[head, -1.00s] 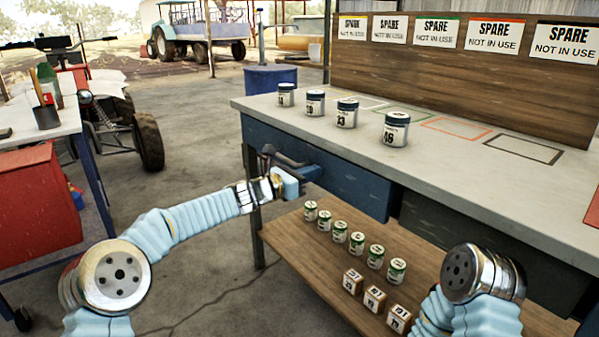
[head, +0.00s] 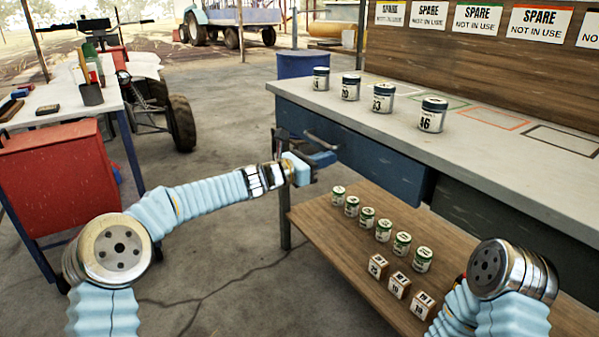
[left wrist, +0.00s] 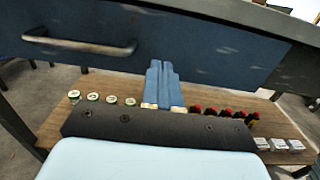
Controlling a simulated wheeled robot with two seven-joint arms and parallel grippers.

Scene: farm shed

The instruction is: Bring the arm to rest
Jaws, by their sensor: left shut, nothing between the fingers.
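My left arm reaches across the head view, light blue and sleeved, with its gripper (head: 324,158) in front of the bench's blue drawer front (head: 372,158). The gripper is shut and empty. In the left wrist view its blue fingers (left wrist: 162,84) lie together, pointing at the drawer front (left wrist: 210,40). Whether they touch it I cannot tell. A metal drawer handle (left wrist: 80,46) shows to their left. Only part of my right arm (head: 505,275) shows at the lower right of the head view; its gripper is out of view.
Numbered tins (head: 383,97) stand on the bench top (head: 480,140). The wooden lower shelf (head: 330,222) holds green-lidded tins (head: 367,217) and white-labelled blocks (head: 398,285). A red cabinet (head: 60,180) and side table (head: 50,110) stand left. Floor between is clear.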

